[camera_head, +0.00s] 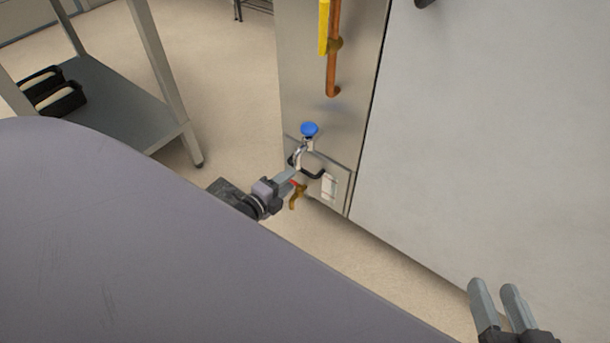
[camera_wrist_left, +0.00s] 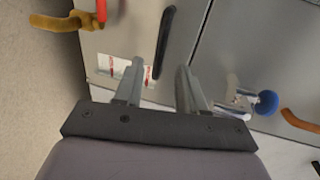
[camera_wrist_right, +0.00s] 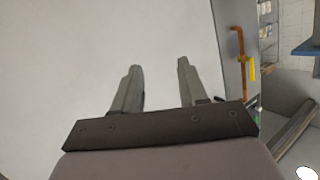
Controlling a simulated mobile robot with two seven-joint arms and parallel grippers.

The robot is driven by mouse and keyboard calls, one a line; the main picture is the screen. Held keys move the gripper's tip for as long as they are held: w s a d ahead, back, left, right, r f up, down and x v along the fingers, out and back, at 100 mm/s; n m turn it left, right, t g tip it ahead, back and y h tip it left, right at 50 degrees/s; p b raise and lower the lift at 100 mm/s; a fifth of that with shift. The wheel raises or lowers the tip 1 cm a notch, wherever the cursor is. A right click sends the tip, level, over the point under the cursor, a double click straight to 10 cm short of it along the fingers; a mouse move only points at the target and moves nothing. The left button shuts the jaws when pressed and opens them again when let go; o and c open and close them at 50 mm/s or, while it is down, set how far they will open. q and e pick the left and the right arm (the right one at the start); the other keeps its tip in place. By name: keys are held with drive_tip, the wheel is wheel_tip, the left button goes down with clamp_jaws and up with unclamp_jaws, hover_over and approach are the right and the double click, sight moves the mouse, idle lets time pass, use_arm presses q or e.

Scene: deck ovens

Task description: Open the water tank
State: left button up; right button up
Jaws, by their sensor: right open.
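The water tank is likely the small steel panel (camera_head: 339,171) low on the narrow cabinet; it has a black bar handle (camera_head: 313,174) and a white label (camera_head: 329,187). My left gripper (camera_head: 291,176) is at this handle. In the left wrist view, the open left gripper (camera_wrist_left: 160,66) points at the steel front, and the lower end of the black handle (camera_wrist_left: 166,38) shows between its fingertips. I cannot tell whether they touch. My right gripper (camera_head: 491,286) is open and empty before the large pale panel; it also shows in the right wrist view (camera_wrist_right: 159,64).
A blue-knobbed tap (camera_head: 309,129) sits just above the handle. A copper pipe (camera_head: 333,70) with a yellow lever (camera_head: 323,28) runs higher up. A brass valve (camera_head: 296,197) is below the left gripper. A metal shelf (camera_head: 110,100) stands at left.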

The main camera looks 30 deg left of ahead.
sight(301, 171)
use_arm(q)
drive_tip(key=b+x, duration=0.2)
drive_tip(key=x, duration=0.3)
drive_tip(key=shift+w+f, duration=0.1)
drive_tip(key=shift+w, duration=0.3)
use_arm(e)
drive_tip(key=shift+s+d+r+n+t+h, duration=0.1)
drive_tip(key=shift+s+d+n+t+h, duration=0.1)
drive_tip(key=shift+d+t, duration=0.15)
drive_tip(key=shift+s+d+r+n+t+h, duration=0.1)
drive_tip(key=shift+d+n+t, duration=0.1)
drive_tip(key=shift+d+t, duration=0.1)
use_arm(q)
clamp_jaws()
